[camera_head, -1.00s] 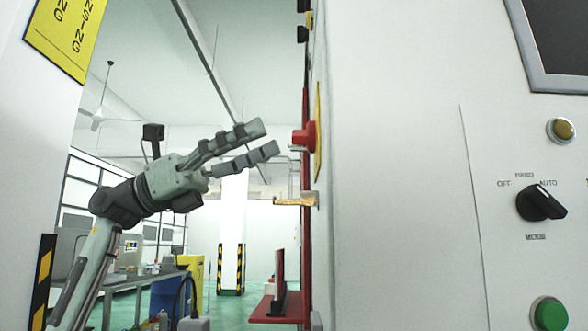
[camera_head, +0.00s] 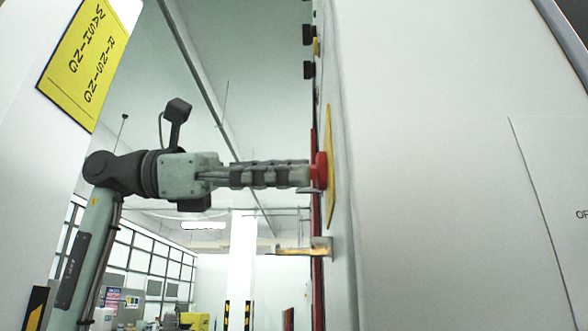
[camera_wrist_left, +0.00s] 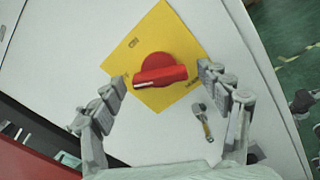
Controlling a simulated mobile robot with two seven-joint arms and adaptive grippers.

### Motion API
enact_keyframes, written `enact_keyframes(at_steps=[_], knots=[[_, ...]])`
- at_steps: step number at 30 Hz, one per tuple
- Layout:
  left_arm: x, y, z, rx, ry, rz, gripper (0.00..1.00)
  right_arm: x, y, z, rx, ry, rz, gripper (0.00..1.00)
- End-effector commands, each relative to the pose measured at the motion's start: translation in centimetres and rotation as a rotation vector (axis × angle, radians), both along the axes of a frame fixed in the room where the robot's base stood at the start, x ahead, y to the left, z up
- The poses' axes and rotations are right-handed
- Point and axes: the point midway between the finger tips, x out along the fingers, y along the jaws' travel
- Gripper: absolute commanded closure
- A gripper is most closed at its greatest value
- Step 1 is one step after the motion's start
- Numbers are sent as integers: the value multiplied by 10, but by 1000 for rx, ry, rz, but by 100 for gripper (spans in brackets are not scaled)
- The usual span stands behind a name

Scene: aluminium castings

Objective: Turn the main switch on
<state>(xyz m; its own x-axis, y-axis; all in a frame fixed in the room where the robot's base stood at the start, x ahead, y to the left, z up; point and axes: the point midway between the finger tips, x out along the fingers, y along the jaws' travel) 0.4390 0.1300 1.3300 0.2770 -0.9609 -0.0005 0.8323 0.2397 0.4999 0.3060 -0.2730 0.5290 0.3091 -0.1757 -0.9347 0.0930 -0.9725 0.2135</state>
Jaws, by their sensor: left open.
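The main switch is a red rotary knob (camera_wrist_left: 160,68) with a bar handle, on a yellow plate (camera_wrist_left: 150,38). In the left wrist view the bar lies nearly level, with a pale mark at its left end; the small plate lettering is hard to read. In the head view the red knob (camera_head: 320,171) shows edge-on on the white cabinet. My left gripper (camera_head: 308,174) points at it, fingertips at the knob. In the left wrist view my left gripper (camera_wrist_left: 161,80) is open, one finger on each side of the knob. Contact is unclear. My right gripper is not in view.
A brass-coloured handle (camera_head: 300,249) sticks out just below the switch; it also shows in the left wrist view (camera_wrist_left: 204,122). The white cabinet face (camera_head: 430,170) fills the right. A yellow sign (camera_head: 82,55) hangs on a white panel at left.

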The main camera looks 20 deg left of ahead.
Motion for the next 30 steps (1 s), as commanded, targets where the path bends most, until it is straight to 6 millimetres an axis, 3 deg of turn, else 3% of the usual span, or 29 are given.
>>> enact_keyframes(at_steps=[9, 21, 30], knots=[[1, -3, 0, -1, 0, 0, 25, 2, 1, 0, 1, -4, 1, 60], [1, -3, 0, 0, 0, 0, 74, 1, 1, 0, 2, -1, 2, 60], [1, -3, 0, 11, -36, 0, 74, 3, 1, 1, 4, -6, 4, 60]])
